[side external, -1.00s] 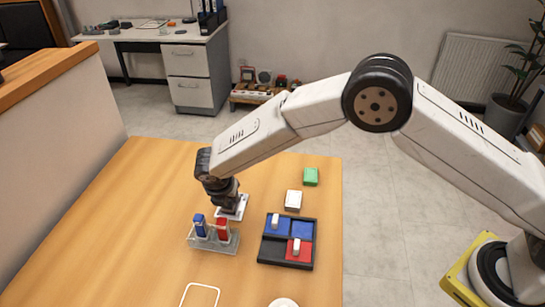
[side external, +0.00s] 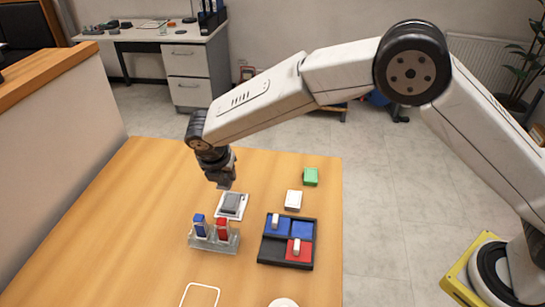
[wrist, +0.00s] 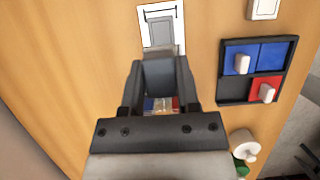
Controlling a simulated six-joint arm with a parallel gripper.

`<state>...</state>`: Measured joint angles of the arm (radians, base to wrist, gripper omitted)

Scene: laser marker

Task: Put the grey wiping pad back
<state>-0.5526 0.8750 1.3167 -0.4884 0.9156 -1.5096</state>
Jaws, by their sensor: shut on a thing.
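My gripper (side external: 224,184) is shut on a grey block, which I take to be the grey wiping pad (wrist: 160,72); the fingers and wrist hide much of it. The gripper is above the table, just above and behind a white plate (side external: 222,214). The plate has a grey square (side external: 231,203) on it, also visible in the wrist view (wrist: 160,30) ahead of the fingers. The pad and plate look apart, with a gap below the fingertips.
A clear rack (side external: 205,245) holds a blue and a red item. A dark tray (side external: 274,250) has blue and red compartments with white-handled pieces. A white outline (side external: 200,287) marks bare table in front.

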